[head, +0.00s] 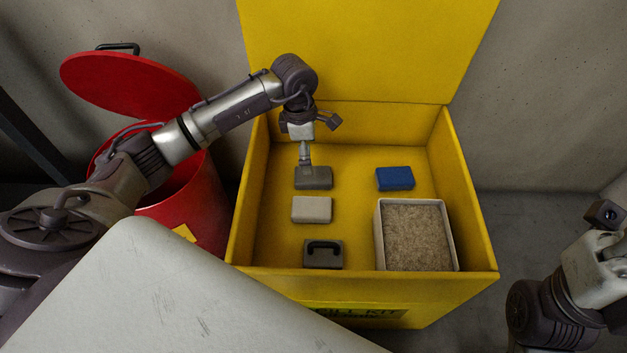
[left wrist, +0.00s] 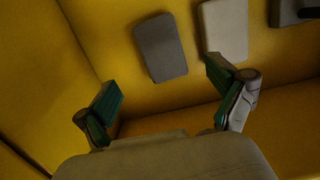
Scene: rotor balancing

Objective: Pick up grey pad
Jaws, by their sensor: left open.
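The grey pad (head: 313,180) is a dark grey rounded block lying flat on the floor of the yellow box, toward its back left. It also shows in the left wrist view (left wrist: 160,48), beyond the fingertips and free of them. My left gripper (head: 305,160) points down into the box just above the pad's back edge in the head view. In the left wrist view its two green-lined fingers (left wrist: 166,97) are wide apart with nothing between them. Only part of my right arm shows at the right edge of the head view; its fingers are not visible.
The open yellow box (head: 482,225) also holds a beige pad (head: 312,210) close in front of the grey one, a dark block with a handle (head: 323,254), a blue pad (head: 395,179) and a granule-filled tray (head: 377,240). A red bin (head: 205,200) stands left.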

